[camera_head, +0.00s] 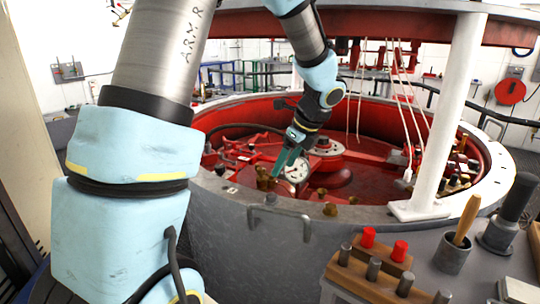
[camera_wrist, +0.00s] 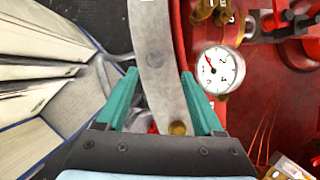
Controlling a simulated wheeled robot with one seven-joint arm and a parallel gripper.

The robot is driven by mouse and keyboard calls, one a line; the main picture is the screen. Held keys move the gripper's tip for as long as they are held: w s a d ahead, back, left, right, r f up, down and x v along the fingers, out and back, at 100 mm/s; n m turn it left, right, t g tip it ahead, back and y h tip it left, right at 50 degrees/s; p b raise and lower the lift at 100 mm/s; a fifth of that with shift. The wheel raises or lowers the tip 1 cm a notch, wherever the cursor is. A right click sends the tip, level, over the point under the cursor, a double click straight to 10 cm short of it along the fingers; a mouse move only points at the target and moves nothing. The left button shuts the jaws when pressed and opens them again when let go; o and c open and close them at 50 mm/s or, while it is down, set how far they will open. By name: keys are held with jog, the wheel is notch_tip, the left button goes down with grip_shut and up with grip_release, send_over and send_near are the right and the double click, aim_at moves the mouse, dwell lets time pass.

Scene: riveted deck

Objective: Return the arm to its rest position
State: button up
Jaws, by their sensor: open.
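My gripper (camera_head: 286,160) is at the end of my arm, over the near rim of the round red vessel (camera_head: 480,150) in the head view. In the wrist view the two teal fingers of my gripper (camera_wrist: 160,88) stand wide apart with nothing held between them. Below them runs the grey metal rim (camera_wrist: 158,60) of the vessel, with a brass knob (camera_wrist: 178,128) low in the gap. A white dial gauge (camera_wrist: 220,70) sits right of the fingers, and it also shows close beside the gripper in the head view (camera_head: 297,170).
A white post (camera_head: 458,110) rises from the rim on the right. A wooden block (camera_head: 370,275) with red-capped pegs and a grey cup (camera_head: 452,253) with a wooden handle stand at the front right. A metal handle (camera_head: 280,212) juts from the vessel's outer wall.

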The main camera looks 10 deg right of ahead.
jog(key=w+a+r+m+t+h, duration=0.35)
jog(key=w+a+m+t, duration=0.35)
jog(key=m, duration=0.9)
jog(key=s+a+f+m+g, duration=0.3)
jog(key=s+a+m, duration=0.3)
jog(key=m, duration=0.9)
jog(key=s+a+f+m+g, duration=0.2)
jog(key=s+a+m+g, duration=0.4)
jog(key=s+m, duration=0.6)
jog(key=a+m, duration=0.1)
jog(key=m, duration=0.1)
jog(key=shift+s+f+m, duration=0.15)
jog(key=shift+f+m, duration=0.25)
